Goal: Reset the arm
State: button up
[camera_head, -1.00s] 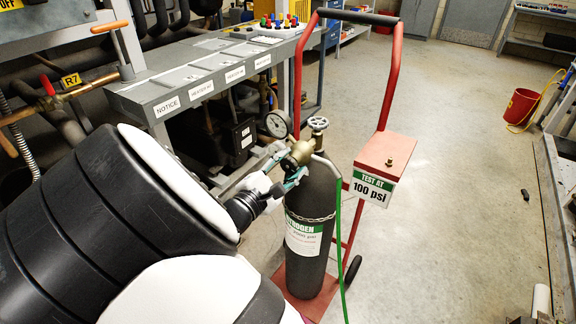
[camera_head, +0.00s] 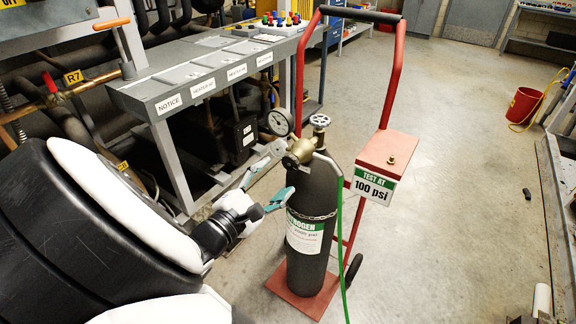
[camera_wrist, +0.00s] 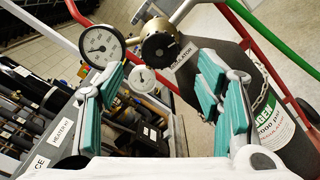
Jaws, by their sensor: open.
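My gripper (camera_head: 277,174) is open and empty, with teal pads, just left of the nitrogen cylinder (camera_head: 312,215) in the head view. In the wrist view my gripper (camera_wrist: 165,95) has its two fingers spread wide, and nothing is between the pads. The brass regulator (camera_head: 299,152) with its pressure gauge (camera_head: 280,122) sits on top of the cylinder, close to the fingertips. The regulator (camera_wrist: 160,45) and a large gauge (camera_wrist: 101,46) show beyond the fingers in the wrist view. Whether the lower finger touches the cylinder cannot be told.
The cylinder stands upright on a red hand cart (camera_head: 390,85) with a "100 psi" sign (camera_head: 374,187) and a green hose (camera_head: 340,270). A grey bench (camera_head: 165,92) with labelled panels is behind on the left. Open floor (camera_head: 450,190) lies to the right.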

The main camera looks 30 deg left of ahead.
jog(key=shift+s, duration=0.3)
